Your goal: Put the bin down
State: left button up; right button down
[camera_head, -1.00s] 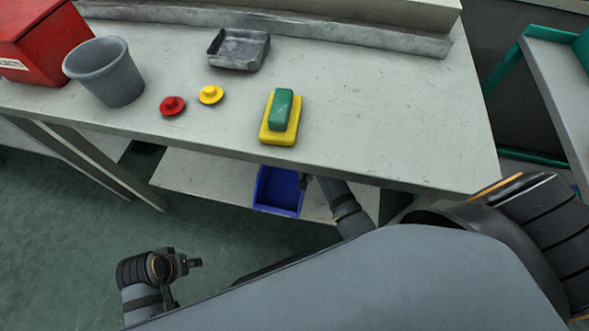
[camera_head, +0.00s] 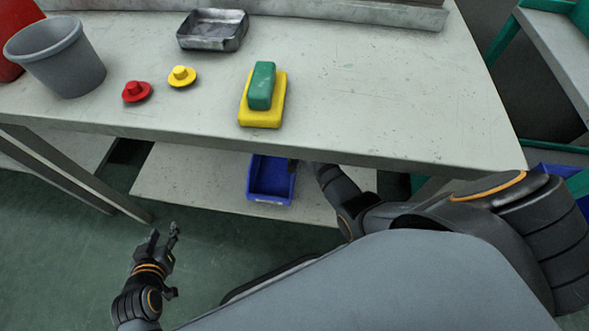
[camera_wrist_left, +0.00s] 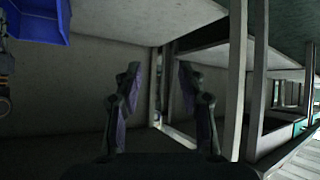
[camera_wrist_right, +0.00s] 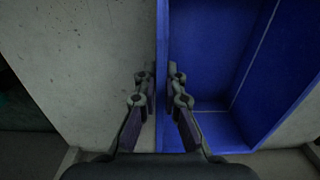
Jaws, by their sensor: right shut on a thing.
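The blue bin (camera_head: 271,181) is an open, empty box over the lower shelf, below the table top. In the right wrist view the bin (camera_wrist_right: 215,60) fills the right half, with its near wall between my fingers. My right gripper (camera_wrist_right: 161,80) is shut on that wall; in the head view it (camera_head: 297,166) is mostly in the table's shadow. I cannot tell whether the bin touches the shelf. My left gripper (camera_head: 164,236) is open and empty, above the floor left of the shelf. In the left wrist view its fingers (camera_wrist_left: 158,78) stand apart.
The lower shelf (camera_head: 180,184) has free room left of the bin. The table top (camera_head: 370,95) above it carries a yellow and green block stack (camera_head: 263,95), red and yellow knobs (camera_head: 137,91), a metal tray (camera_head: 213,30) and a grey bucket (camera_head: 57,58).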

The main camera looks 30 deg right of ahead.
notch_tip(320, 180, down, 2)
jog(key=shift+f+b, duration=0.1)
jog(key=shift+b, duration=0.4)
pick_arm(q)
jog(key=w+r+t, duration=0.5)
jog(key=w+r, duration=0.1)
jog(key=r, duration=0.4)
jog(key=shift+a+r, duration=0.3)
jog(key=shift+r, duration=0.1)
pick_arm(e)
jog(key=shift+f, duration=0.1)
jog(key=c, duration=1.5)
grip_release()
jog(key=shift+o, duration=0.2)
